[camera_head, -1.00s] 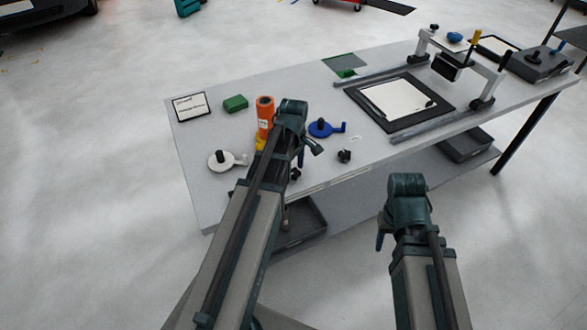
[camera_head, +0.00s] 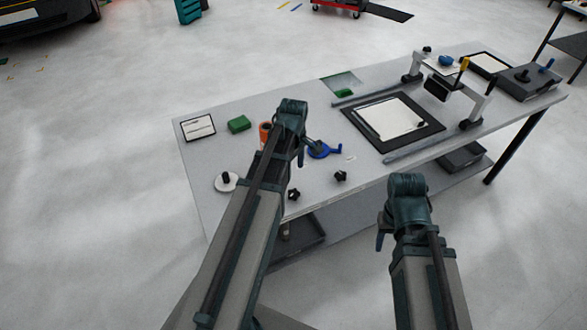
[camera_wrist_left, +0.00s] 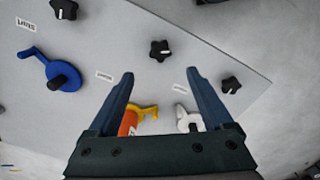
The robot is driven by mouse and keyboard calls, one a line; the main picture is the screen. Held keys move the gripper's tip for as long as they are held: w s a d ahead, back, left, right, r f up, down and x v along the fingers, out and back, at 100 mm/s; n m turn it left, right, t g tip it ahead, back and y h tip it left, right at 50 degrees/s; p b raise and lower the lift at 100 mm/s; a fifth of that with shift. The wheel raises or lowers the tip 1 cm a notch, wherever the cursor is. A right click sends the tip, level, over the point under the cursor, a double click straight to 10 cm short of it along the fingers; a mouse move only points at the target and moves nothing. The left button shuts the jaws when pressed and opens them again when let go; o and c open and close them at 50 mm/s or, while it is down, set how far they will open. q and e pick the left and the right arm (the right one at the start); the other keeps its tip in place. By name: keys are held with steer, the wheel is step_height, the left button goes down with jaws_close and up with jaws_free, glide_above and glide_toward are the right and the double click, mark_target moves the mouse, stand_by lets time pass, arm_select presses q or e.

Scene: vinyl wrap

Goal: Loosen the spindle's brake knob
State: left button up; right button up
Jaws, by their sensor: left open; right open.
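The orange roll (camera_head: 265,132) stands on the table, partly hidden by my left arm. In the left wrist view the orange roll (camera_wrist_left: 127,123) is by a yellow crank (camera_wrist_left: 146,112), half behind my gripper. A blue spindle disc with a crank (camera_head: 318,152) and a white one (camera_head: 226,182) stand either side. Black star knobs lie along the front: one (camera_head: 340,176), another (camera_head: 293,194). In the wrist view the middle knob (camera_wrist_left: 160,50) appears just beyond my open left fingertips (camera_wrist_left: 160,74), apart from them. My right gripper (camera_head: 381,242) is open and empty off the table's front edge.
A black-framed mat with a white sheet (camera_head: 397,117) lies between rails at right, with a bridge frame (camera_head: 440,85) over it. A tray is on the lower shelf.

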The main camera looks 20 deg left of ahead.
arm_select(q)
step_height(320, 180, up, 3)
steer(key=shift+f+p, duration=0.1)
steer(key=shift+p, duration=0.7)
arm_select(e)
step_height(320, 180, up, 3)
steer(key=shift+f, duration=0.1)
steer(key=shift+f, duration=0.1)
arm_select(q)
steer(key=s+d+f+m+b, duration=0.2)
steer(key=s+d+m, duration=0.4)
steer(key=d+m, duration=0.4)
steer(key=s+d+f+m+y+b, duration=0.1)
steer(key=s+d+f+m+b, duration=0.1)
steer(key=s+d+m, duration=0.5)
steer(key=d+m, duration=0.2)
steer(key=d, duration=0.1)
steer(key=shift+s+d+f+m+b, duration=0.2)
steer(key=shift+d+f+m+b, duration=0.15)
steer(key=shift+d+m+b, duration=0.05)
arm_select(e)
step_height(320, 180, down, 5)
steer(key=shift+r, duration=0.15)
